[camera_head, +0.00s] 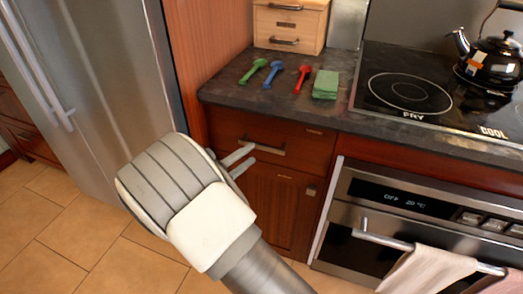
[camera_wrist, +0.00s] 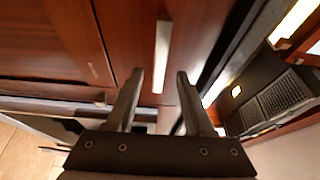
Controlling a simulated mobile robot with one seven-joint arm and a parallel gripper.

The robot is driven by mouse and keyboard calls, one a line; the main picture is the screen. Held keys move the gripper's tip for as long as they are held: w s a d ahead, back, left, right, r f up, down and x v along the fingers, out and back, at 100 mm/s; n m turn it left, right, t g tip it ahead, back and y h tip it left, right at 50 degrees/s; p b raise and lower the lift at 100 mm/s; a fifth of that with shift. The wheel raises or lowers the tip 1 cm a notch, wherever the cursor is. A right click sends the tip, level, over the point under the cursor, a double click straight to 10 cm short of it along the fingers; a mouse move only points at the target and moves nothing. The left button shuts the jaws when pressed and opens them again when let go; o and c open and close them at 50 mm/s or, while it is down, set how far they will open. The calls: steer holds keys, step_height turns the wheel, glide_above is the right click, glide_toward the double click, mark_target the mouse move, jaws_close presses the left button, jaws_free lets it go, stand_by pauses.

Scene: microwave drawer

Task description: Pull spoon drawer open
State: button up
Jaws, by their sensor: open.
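A reddish-brown wooden drawer (camera_head: 290,135) sits under the dark counter and looks closed. Its metal bar handle (camera_head: 265,147) is on its front. In the wrist view the handle (camera_wrist: 162,55) runs up the picture, its lower end between my fingertips in the picture. My gripper (camera_head: 242,160) is open in front of the drawer, close to the handle's left part. The wrist view shows both fingers of my gripper (camera_wrist: 160,82) spread apart, with nothing gripped. I cannot tell whether a finger touches the handle. The drawer's inside is hidden.
A cabinet door (camera_head: 280,200) is below the drawer. An oven (camera_head: 400,215) with towels (camera_head: 425,272) is to the right, a steel fridge (camera_head: 100,80) to the left. Green (camera_head: 252,72), blue (camera_head: 272,75) and red (camera_head: 302,78) utensils lie on the counter.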

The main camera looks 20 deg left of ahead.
mark_target(260, 148)
steer(key=b+x, duration=0.1)
steer(key=x, duration=0.5)
jaws_close()
stand_by(1.3)
